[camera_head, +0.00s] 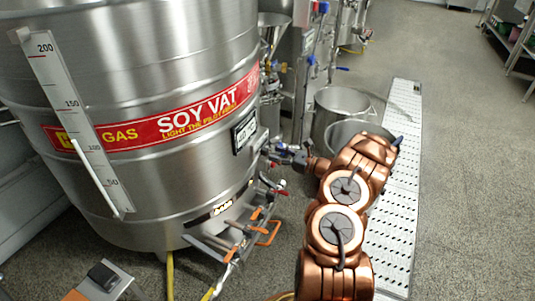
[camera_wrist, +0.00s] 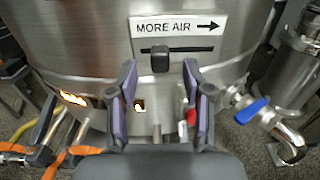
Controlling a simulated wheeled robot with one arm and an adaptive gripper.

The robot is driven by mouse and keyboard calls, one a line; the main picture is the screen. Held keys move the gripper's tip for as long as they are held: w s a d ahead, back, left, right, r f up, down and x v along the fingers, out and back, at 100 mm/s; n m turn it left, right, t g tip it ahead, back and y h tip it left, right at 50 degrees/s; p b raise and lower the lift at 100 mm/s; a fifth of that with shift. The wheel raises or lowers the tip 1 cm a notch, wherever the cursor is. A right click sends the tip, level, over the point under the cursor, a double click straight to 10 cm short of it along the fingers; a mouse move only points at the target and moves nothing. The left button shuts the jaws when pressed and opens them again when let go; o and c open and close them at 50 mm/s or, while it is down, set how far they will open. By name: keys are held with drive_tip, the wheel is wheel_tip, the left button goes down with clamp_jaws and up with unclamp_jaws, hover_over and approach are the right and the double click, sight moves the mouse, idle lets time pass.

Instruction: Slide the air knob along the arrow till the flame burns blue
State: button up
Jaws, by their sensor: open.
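The black air knob (camera_wrist: 160,60) sits left of the middle of a dark horizontal slot (camera_wrist: 198,49) in the wrist view. The plate around it reads MORE AIR, with an arrow (camera_wrist: 208,26) pointing right. My gripper (camera_wrist: 160,78) is open, with one finger on each side of the knob in the picture; I see no contact. The flame (camera_wrist: 74,98) glows yellow-white with orange in a small window at lower left. In the head view the flame (camera_head: 222,207) glows yellow-orange low on the vat. There my gripper (camera_head: 284,155) is beside the vat; the knob cannot be made out.
The steel soy vat (camera_head: 150,60) fills the left of the head view. Orange-handled valves and pipes (camera_head: 236,238) stand out below the flame window. Steel pots (camera_head: 340,102) and a perforated floor strip (camera_head: 395,205) are at right. A blue-handled valve (camera_wrist: 252,110) is right of my gripper.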

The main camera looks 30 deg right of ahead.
sight(268, 151)
drive_tip(key=shift+b+x, duration=0.5)
drive_tip(key=shift+x, duration=1.6)
clamp_jaws()
